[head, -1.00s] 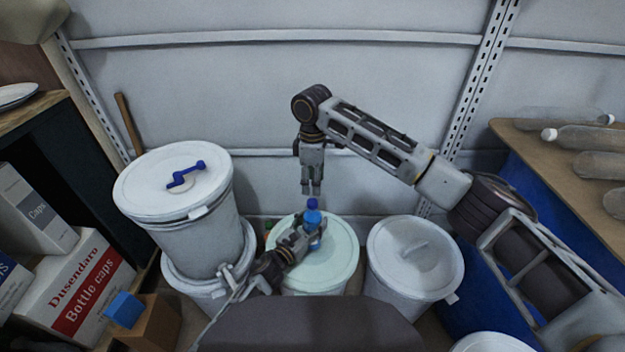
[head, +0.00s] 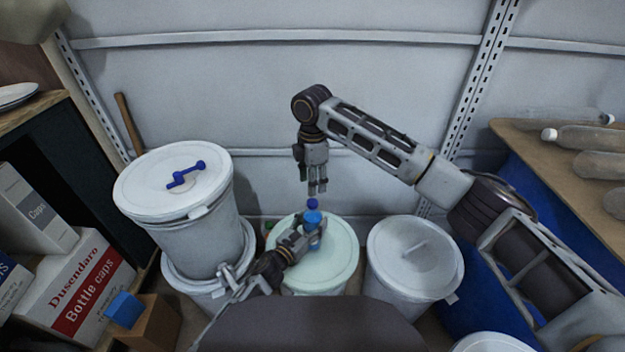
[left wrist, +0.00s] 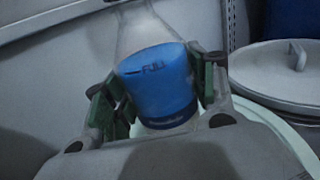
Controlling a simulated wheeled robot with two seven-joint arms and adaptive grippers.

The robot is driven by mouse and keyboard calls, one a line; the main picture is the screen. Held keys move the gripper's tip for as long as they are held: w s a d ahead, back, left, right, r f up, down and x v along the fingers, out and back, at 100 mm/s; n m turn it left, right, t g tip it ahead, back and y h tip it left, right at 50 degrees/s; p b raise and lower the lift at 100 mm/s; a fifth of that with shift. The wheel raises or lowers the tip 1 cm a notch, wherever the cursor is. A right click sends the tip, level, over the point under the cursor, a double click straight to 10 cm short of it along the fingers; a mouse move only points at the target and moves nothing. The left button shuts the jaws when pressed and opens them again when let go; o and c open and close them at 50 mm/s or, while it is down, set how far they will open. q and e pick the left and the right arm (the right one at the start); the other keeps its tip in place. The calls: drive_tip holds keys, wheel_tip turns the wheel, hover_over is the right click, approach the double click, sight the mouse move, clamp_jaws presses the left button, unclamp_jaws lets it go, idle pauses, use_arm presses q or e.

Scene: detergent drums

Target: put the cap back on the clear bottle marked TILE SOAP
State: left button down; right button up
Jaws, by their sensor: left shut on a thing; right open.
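My left gripper (head: 302,242) is shut on a clear bottle with a blue band or blue contents (left wrist: 160,82) marked FULL, over the pale green drum lid (head: 335,262). In the head view the bottle (head: 313,218) looks small and partly hidden by the gripper. The name TILE SOAP cannot be read. A small dark blue cap (head: 312,203) shows at the bottle's top; whether it is seated or loose cannot be told. My right gripper (head: 317,188) is open, fingers down, just above the cap with a small gap. The bottle's top is outside the left wrist view.
A white drum with a dark blue handle-like piece (head: 186,174) on its lid stands left, stacked on another. A grey-lidded drum (head: 415,255) stands right. Clear bottles (head: 585,138) lie on a shelf at right. Boxes (head: 80,290) and a blue block (head: 124,309) are at left.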

sight(312, 202)
idle(0.3)
drive_tip(key=shift+f, duration=4)
clamp_jaws()
drive_tip(key=shift+m, duration=0.3)
drive_tip(key=m, duration=1.1)
drive_tip(key=shift+a, duration=0.1)
drive_tip(key=shift+o, duration=0.4)
unclamp_jaws()
